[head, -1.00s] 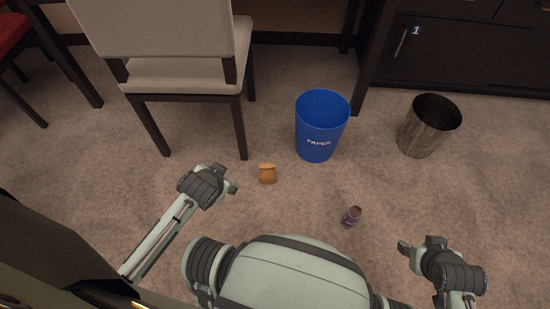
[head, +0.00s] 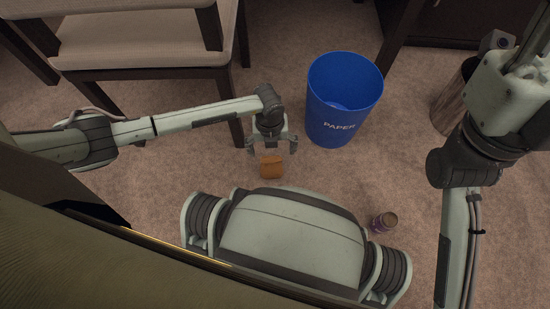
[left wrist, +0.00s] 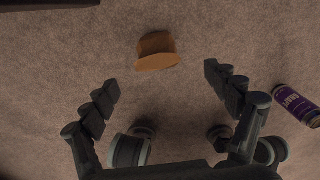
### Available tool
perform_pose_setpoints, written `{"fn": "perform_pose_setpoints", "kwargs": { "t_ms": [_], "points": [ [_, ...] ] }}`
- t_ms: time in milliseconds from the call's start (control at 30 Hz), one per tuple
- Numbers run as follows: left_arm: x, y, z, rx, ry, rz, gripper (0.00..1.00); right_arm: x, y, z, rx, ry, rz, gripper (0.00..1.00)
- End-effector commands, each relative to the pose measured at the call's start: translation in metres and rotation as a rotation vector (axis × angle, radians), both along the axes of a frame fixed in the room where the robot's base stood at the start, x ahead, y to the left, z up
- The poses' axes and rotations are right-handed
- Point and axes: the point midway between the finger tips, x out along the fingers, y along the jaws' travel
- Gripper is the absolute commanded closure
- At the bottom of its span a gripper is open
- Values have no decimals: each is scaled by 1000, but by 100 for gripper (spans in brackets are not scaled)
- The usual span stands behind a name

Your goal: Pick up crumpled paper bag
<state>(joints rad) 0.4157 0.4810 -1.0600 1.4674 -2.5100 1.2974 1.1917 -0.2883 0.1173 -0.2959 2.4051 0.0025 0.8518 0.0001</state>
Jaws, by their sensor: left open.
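The crumpled paper bag (head: 271,167) is small and orange-brown and sits on the carpet in front of the blue bin. My left gripper (head: 271,147) points down just at the bag's upper side in the head view, its fingers spread. In the left wrist view the bag (left wrist: 157,52) lies a little beyond the open fingertips (left wrist: 162,80), roughly centred between them. Nothing is between the fingers there. My right arm rises at the right of the head view; its gripper fingers do not show.
A blue bin (head: 343,100) marked PAPER stands just right of the left gripper. A chair (head: 140,40) stands behind my left arm. A purple can (head: 385,222) lies on the carpet (head: 400,170). A dark bin (head: 452,103) is partly behind my right arm.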

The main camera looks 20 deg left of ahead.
Motion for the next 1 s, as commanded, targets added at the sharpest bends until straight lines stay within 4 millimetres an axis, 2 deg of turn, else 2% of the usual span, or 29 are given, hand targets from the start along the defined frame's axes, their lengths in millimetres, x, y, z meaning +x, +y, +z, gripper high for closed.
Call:
{"fn": "perform_pose_setpoints", "kwargs": {
  "t_ms": [100,533,633,867,1000],
  "points": [
    [0,7,-14,29,1,2,13,-4,0,-1,-2,-29,3,60],
    [-1,3,-72,23,1,0,13,1,6,1,-54,-90,3,60],
    [-1,3,-78,22,0,0,13,2,6,3,-60,-98,3,60],
    [-1,3,-77,22,-1,-1,13,2,6,4,-61,-98,2,60],
    [-1,3,-77,22,-1,-1,29,2,6,4,-61,-98,2,60]
  ]
}}
